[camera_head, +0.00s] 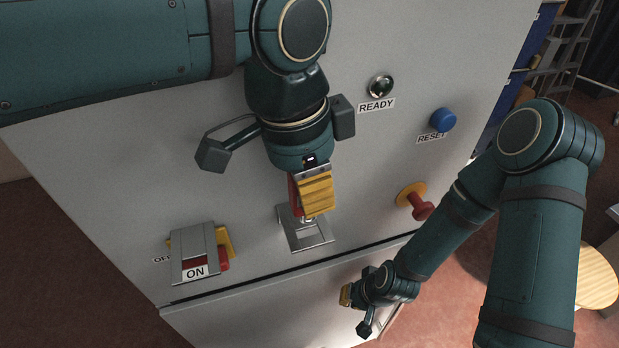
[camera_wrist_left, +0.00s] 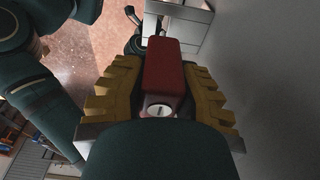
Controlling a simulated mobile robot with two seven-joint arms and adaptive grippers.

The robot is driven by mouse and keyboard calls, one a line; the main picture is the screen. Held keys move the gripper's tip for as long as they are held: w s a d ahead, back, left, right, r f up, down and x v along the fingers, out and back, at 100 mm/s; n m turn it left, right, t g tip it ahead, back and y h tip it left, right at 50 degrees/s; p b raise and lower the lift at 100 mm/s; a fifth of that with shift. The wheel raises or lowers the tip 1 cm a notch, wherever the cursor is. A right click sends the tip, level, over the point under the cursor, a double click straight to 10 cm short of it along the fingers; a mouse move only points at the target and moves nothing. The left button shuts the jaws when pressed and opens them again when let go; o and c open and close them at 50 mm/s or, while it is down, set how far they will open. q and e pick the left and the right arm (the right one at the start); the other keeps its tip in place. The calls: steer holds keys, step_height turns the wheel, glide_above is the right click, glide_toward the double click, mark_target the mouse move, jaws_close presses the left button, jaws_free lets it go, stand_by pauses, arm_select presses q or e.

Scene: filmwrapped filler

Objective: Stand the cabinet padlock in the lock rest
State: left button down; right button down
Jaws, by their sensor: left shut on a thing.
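My left gripper (camera_head: 314,203) is shut on the red cabinet padlock (camera_head: 294,194), in front of the cabinet's grey face. In the left wrist view the padlock (camera_wrist_left: 164,62) sits between both yellow ribbed fingers, its round key cylinder facing the camera. In the head view the fingers hide most of the padlock. The lock rest (camera_head: 318,243), a metal bracket with a square opening, is directly below the padlock. A shiny bit shows between them; whether they touch I cannot tell. My right gripper (camera_head: 345,296) is low at the right, its yellow pads seen edge-on.
An ON/OFF switch with a grey cover (camera_head: 194,252) is left of the rest. A red knob on a yellow disc (camera_head: 418,204), a blue RESET button (camera_head: 443,119) and a READY lamp (camera_head: 381,86) are on the right. A round wooden stool top (camera_head: 596,279) stands farther right.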

mark_target(309, 222)
arm_select(q)
steer(key=shift+f+b, duration=1.75)
steer(key=shift+f, duration=0.85)
steer(key=shift+f, duration=0.3)
steer(key=c, duration=0.7)
jaws_free()
steer(key=shift+c, duration=0.2)
steer(key=shift+r, duration=0.1)
